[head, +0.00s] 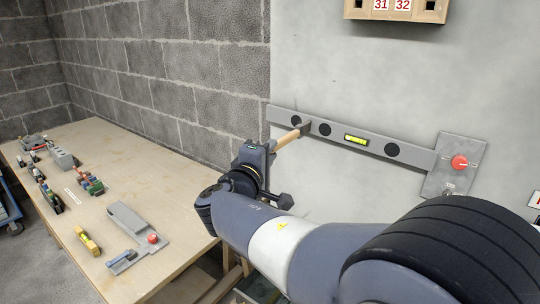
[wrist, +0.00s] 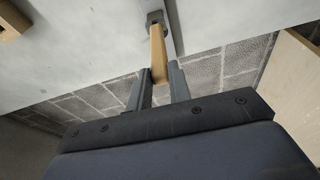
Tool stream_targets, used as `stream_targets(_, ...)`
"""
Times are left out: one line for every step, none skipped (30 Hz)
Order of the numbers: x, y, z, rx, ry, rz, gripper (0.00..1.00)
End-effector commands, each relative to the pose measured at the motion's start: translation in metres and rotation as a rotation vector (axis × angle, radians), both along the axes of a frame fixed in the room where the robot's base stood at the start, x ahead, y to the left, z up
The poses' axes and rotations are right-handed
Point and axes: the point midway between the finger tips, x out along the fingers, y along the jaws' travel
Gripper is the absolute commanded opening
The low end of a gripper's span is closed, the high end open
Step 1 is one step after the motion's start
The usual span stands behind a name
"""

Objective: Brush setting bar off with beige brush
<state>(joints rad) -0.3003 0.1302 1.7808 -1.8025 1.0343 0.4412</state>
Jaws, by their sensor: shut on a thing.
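The setting bar (head: 367,145) is a long grey bar on the pale wall panel, with dark round spots and a small yellow-green level vial. It slopes down to the right. My gripper (head: 270,146) is at the left part of the bar, shut on the beige handle of the brush (head: 285,140). The brush's dark head is at the bar's face near its left end; whether it touches cannot be told. In the wrist view the beige brush (wrist: 158,55) stands between the two grey fingers (wrist: 160,85), its head at the end of the grey bar (wrist: 172,18).
A grey plate with a red knob (head: 459,162) is at the bar's right end. A wooden box labelled 31 and 32 (head: 396,9) hangs above. A wooden table (head: 140,165) at left holds several tools and parts, with a block wall behind it.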

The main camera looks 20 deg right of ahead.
Motion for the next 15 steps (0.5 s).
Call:
stream_targets(0.003,0.002,-0.001,-0.001,-0.001,0.0,0.0)
stream_targets(0.005,0.003,0.0,-0.001,-0.001,0.0,0.0)
stream_targets(0.007,0.005,0.0,-0.001,-0.001,0.0,0.0)
stream_targets(0.009,0.006,0.0,-0.001,0.0,0.0,0.0)
stream_targets(0.01,0.007,0.0,-0.001,0.0,0.0,0.0)
stream_targets(0.011,0.007,0.0,-0.001,0.0,0.0,0.0)
stream_targets(0.012,0.008,0.0,-0.001,-0.001,0.0,0.0)
stream_targets(0.012,0.008,0.001,-0.001,-0.001,0.0,0.0)
stream_targets(0.012,0.008,0.001,-0.001,-0.001,0.0,0.0)
stream_targets(0.013,0.009,0.001,-0.001,-0.001,0.0,0.0)
stream_targets(0.014,0.009,0.001,-0.001,-0.001,0.0,0.0)
stream_targets(0.015,0.01,0.001,0.0,-0.001,0.0,0.0)
stream_targets(0.016,0.011,0.001,-0.001,-0.001,0.0,0.0)
stream_targets(0.017,0.013,0.001,-0.001,-0.001,0.0,0.0)
stream_targets(0.019,0.014,0.001,0.0,-0.001,0.001,0.0)
